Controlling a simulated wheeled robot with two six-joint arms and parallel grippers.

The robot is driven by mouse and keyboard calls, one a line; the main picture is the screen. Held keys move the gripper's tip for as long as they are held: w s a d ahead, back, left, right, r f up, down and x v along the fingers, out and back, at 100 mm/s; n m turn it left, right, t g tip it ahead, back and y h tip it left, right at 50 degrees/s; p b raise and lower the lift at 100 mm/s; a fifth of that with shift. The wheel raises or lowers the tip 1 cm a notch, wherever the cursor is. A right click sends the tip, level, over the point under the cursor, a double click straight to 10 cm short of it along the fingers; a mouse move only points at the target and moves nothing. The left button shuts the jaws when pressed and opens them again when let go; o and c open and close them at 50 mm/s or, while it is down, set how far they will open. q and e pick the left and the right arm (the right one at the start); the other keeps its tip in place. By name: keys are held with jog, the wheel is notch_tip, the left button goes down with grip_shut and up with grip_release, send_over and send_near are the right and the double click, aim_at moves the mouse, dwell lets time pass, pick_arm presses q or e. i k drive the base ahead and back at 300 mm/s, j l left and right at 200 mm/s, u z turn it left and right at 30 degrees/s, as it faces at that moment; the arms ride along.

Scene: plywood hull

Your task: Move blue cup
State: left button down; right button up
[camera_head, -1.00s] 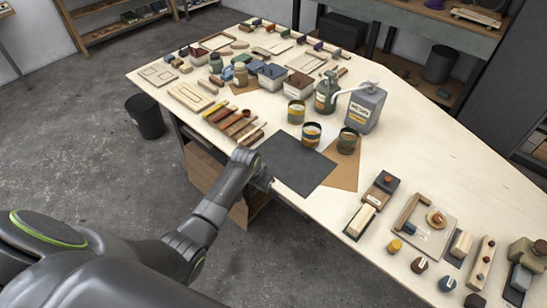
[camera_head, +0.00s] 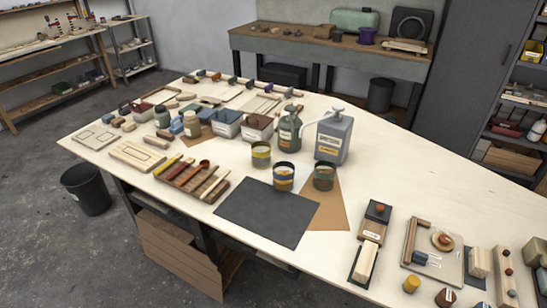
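Three small open cups stand upright close together near the middle of the plywood table (camera_head: 150,225). The front middle cup (camera_head: 284,177) has dark blue and yellow bands and stands at the back edge of a dark grey mat (camera_head: 266,213). An olive and yellow cup (camera_head: 261,154) stands behind it to the left. A dark green and brown cup (camera_head: 323,177) stands to its right on a brown sheet (camera_head: 330,212). Neither of my grippers shows in this view.
A grey pump canister (camera_head: 333,138) and a green bottle (camera_head: 289,130) stand behind the cups. A rack of wooden-handled tools (camera_head: 192,181) lies left of the mat. Blocks and fittings crowd the right front. Bare tabletop lies right of the canister.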

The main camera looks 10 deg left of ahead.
aim_at(283, 172)
jog(key=i+j+z, duration=0.2)
jog(key=j, duration=0.35)
jog(key=j+z, duration=0.2)
jog(key=j, duration=0.3)
jog(key=i+j+z, duration=0.15)
jog(key=j, duration=0.4)
jog(key=k, duration=0.05)
